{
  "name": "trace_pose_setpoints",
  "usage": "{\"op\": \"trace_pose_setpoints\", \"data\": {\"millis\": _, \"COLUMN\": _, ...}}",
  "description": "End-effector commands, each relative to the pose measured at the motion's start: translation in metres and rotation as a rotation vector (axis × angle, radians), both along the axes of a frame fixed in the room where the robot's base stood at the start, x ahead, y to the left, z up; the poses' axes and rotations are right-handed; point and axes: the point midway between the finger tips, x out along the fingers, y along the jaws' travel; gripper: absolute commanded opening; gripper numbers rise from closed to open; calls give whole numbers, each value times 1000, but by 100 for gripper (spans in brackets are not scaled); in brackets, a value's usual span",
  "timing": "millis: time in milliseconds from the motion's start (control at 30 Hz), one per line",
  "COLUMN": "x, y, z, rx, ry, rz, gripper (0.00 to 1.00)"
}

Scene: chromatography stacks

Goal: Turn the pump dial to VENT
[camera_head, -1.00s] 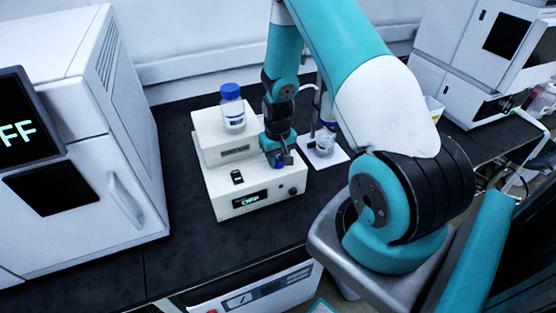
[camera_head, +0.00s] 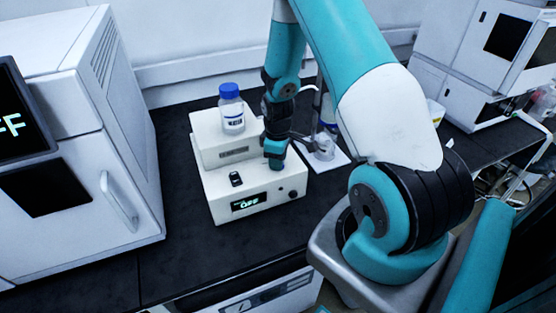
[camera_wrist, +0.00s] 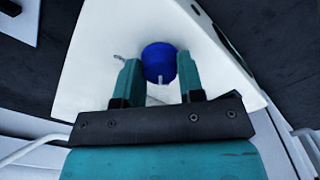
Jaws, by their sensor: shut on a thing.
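The pump (camera_head: 222,197) is a white stepped box on the dark bench, with a small display (camera_head: 248,202) reading OFF. In the wrist view its dial (camera_wrist: 158,60) is a round blue knob with a pale pointer mark on the side toward my gripper. My gripper (camera_wrist: 159,72) has one finger on each side of the dial and is shut on it. In the head view my gripper (camera_head: 276,164) points down onto the pump's top at its right side and hides the dial. I cannot read any VENT label.
A blue-capped bottle (camera_head: 232,108) stands on the pump's upper step. A glass vessel (camera_head: 323,149) stands on a white plate just right of my gripper. A large white instrument (camera_head: 75,170) fills the left. Bare bench (camera_head: 180,265) lies in front of the pump.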

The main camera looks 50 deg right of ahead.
Motion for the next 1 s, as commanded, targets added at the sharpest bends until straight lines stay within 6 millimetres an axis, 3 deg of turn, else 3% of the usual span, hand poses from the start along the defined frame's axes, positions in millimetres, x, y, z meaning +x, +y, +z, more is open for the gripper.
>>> {"op": "trace_pose_setpoints", "data": {"millis": 767, "x": 1, "y": -1, "z": 1, "rx": -2, "ry": -3, "rz": 107, "gripper": 12}}
{"op": "trace_pose_setpoints", "data": {"millis": 800, "x": 1, "y": -1, "z": 1, "rx": -2, "ry": -4, "rz": 107, "gripper": 40}}
{"op": "trace_pose_setpoints", "data": {"millis": 900, "x": 1, "y": -1, "z": 1, "rx": -2, "ry": -3, "rz": 107, "gripper": 61}}
{"op": "trace_pose_setpoints", "data": {"millis": 1000, "x": 1, "y": 0, "z": 1, "rx": -1, "ry": -2, "rz": 107, "gripper": 61}}
